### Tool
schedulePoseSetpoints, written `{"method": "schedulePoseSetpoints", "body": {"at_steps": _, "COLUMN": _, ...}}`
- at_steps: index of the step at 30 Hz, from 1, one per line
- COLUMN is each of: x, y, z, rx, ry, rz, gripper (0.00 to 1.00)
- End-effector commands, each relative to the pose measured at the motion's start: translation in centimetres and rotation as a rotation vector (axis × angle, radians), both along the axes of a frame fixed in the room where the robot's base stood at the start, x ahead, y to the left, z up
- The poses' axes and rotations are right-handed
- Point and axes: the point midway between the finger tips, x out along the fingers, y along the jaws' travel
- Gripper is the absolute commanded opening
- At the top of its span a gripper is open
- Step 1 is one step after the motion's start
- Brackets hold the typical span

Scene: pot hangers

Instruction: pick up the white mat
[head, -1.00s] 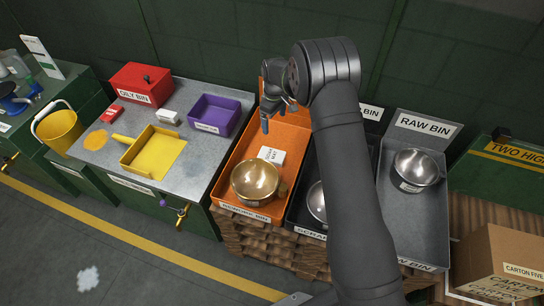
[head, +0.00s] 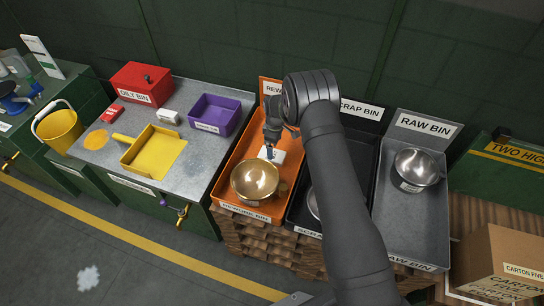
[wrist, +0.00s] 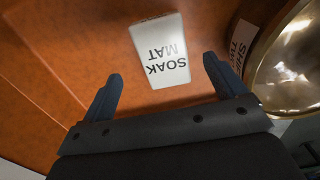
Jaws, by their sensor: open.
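The white mat (wrist: 160,50), marked "SOAK MAT", lies flat on the floor of the orange rework bin (wrist: 60,60). In the head view the mat (head: 279,155) is partly covered by my gripper (head: 271,152), behind the brass bowl. In the wrist view my gripper (wrist: 163,88) is open and empty, its two dark fingers spread, with the mat between and just beyond the fingertips. I cannot tell the exact height of the fingertips above the mat.
The brass bowl (head: 255,179) stands close in front of the mat; it also shows at the right in the wrist view (wrist: 290,65). The orange bin's walls (head: 228,159) rise around them. The black scrap bin (head: 300,213) adjoins on the right.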

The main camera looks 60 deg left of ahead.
Motion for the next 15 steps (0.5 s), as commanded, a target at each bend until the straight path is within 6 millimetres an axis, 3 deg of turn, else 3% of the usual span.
{"method": "schedulePoseSetpoints", "body": {"at_steps": 15, "x": -0.9, "y": 0.4, "z": -5.3, "rx": 0.000, "ry": 0.000, "rz": -0.001, "gripper": 0.89}}
